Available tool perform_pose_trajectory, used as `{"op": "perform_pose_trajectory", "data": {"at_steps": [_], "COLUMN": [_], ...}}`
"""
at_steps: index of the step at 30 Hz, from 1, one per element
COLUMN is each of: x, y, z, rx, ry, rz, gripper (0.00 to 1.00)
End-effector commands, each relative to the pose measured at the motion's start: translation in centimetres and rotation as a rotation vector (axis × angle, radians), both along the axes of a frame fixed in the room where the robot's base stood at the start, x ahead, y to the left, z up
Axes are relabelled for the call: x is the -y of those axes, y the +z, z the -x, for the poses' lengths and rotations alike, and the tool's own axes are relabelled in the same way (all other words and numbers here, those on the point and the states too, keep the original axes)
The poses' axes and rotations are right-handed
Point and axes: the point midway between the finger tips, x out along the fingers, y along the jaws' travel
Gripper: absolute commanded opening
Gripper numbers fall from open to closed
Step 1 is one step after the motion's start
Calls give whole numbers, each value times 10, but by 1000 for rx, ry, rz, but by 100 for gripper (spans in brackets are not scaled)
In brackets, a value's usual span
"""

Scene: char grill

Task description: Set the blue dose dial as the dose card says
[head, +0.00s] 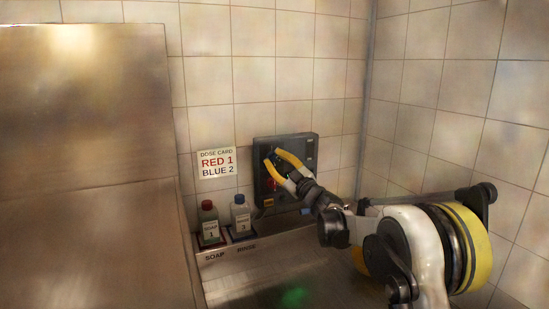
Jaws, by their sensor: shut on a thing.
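The dose card (216,162) on the tiled wall reads RED 1, BLUE 2. To its right, a dark dosing panel (296,143) is fixed to the wall. My gripper (271,156) reaches the panel's upper left part from the right, its two yellow fingers shut on the blue dose dial. The fingers largely hide this dial, and its setting cannot be read. A red part, seemingly the red dial (270,184), shows just below the lower finger; its setting is too small to read.
A red-capped bottle (208,222) stands over the SOAP label and a blue-capped bottle (240,216) over the RINSE label, on a metal ledge below the card. A large metal surface (85,120) fills the left. A tiled side wall (455,110) bounds the right.

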Motion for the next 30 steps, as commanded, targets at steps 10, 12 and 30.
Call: {"op": "perform_pose_trajectory", "data": {"at_steps": [10, 12, 30], "x": [0, 0, 0], "y": [2, 2, 1], "z": [0, 0, 0], "rx": [69, 77, 86], "ry": [1, 0, 0], "rz": [163, 181, 205], "gripper": [0, 0, 42]}}
